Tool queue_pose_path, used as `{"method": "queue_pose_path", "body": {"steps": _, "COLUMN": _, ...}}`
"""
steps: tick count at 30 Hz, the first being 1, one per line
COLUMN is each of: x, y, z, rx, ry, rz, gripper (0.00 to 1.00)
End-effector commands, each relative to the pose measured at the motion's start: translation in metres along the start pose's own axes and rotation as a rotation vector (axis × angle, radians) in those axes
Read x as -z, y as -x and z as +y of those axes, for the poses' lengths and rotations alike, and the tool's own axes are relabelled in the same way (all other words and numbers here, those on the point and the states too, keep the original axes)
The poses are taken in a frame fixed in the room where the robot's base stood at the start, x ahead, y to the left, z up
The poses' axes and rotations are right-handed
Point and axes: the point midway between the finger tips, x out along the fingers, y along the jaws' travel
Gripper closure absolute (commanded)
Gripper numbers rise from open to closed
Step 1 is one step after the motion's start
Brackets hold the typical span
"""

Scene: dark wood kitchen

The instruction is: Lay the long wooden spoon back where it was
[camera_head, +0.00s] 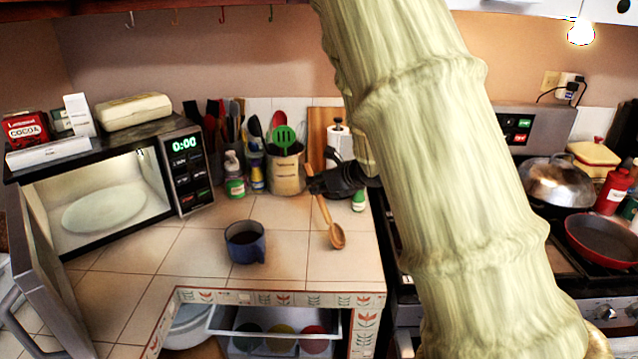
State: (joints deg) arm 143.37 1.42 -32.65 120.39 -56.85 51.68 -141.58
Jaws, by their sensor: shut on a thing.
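The long wooden spoon (326,215) is in the head view, right of centre on the tiled counter's side. Its handle runs up to my gripper (318,184) and its bowl points down towards the counter's front edge. My dark gripper is shut on the spoon's upper handle. The spoon is tilted, bowl lowest; I cannot tell whether the bowl touches the tiles. My pale arm covers much of the right half of the view and hides part of the stove and wall.
A blue mug (245,243) stands on the counter (190,250) left of the spoon. A utensil crock (286,170) and bottles stand behind. The open microwave (105,190) is at left. A drawer (270,322) is open below the front edge. The stove is at right.

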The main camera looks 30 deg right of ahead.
Motion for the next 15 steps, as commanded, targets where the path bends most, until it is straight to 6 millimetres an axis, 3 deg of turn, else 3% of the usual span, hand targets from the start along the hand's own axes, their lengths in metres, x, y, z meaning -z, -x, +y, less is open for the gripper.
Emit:
{"method": "queue_pose_path", "body": {"steps": 2, "x": 0.0028, "y": -0.0017, "z": 0.0, "rx": 0.0, "ry": 0.001, "rz": 0.001, "gripper": 1.0}}
{"method": "queue_pose_path", "body": {"steps": 3, "x": 0.002, "y": -0.0012, "z": 0.0, "rx": 0.0, "ry": 0.001, "rz": 0.0, "gripper": 0.78}}
{"method": "queue_pose_path", "body": {"steps": 6, "x": 0.0017, "y": -0.0009, "z": 0.0, "rx": 0.0, "ry": 0.0, "rz": 0.0, "gripper": 0.6}}
{"method": "queue_pose_path", "body": {"steps": 15, "x": 0.0013, "y": -0.0006, "z": 0.0, "rx": 0.0, "ry": 0.0, "rz": 0.0, "gripper": 0.6}}
